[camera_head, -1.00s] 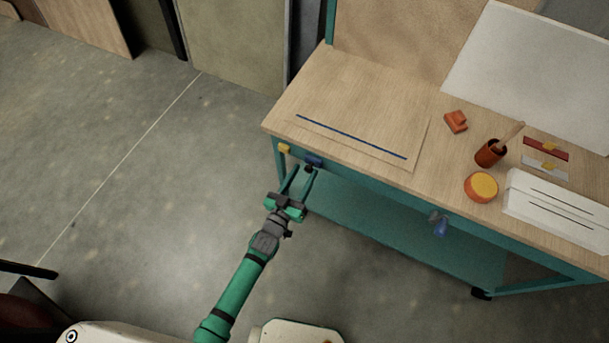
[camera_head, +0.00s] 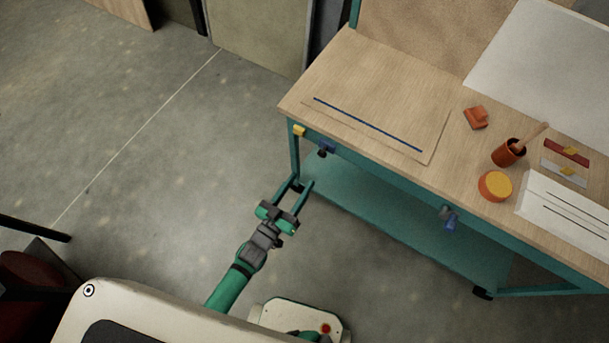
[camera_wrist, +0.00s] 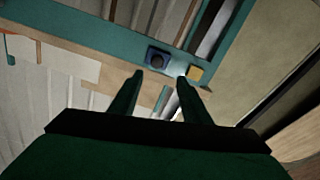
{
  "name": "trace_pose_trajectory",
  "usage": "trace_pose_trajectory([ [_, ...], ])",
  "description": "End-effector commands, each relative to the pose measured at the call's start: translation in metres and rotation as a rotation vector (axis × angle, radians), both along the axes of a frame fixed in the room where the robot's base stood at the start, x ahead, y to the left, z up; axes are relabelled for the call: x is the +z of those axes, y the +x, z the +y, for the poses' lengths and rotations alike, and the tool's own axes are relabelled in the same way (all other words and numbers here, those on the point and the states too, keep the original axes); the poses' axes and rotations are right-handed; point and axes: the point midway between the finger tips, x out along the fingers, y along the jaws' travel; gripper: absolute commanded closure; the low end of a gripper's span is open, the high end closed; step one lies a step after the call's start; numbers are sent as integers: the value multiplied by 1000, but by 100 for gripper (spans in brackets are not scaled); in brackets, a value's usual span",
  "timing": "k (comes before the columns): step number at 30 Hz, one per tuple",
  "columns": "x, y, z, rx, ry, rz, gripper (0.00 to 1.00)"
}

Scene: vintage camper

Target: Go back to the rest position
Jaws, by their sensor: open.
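My gripper (camera_head: 293,187) is at the end of my green arm, over the grey floor in front of the left end of the workbench (camera_head: 370,85). Its two fingers are apart with nothing between them. In the wrist view the fingers (camera_wrist: 160,88) show from behind, also apart. A blue knob (camera_head: 326,147) and a yellow block (camera_head: 299,130) are on the bench's front edge, beyond my fingertips. The wrist view shows the blue knob (camera_wrist: 157,58) and the yellow block (camera_wrist: 195,73) too.
The bench top holds an orange block (camera_head: 475,117), a brown cup (camera_head: 508,153), an orange round tin (camera_head: 495,186) and white sheets (camera_head: 565,215). A second blue knob (camera_head: 449,218) is on the front edge. A teal shelf (camera_head: 400,220) lies below. The floor (camera_head: 130,150) at left is open.

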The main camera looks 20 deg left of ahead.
Motion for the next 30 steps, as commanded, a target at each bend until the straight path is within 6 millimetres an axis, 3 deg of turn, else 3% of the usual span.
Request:
trace_pose_trajectory([
  [22,1,-9,1,1,7,3,57],
  [26,4,-37,0,11,49,21,57],
  [30,14,-88,-10,31,117,54,57],
])
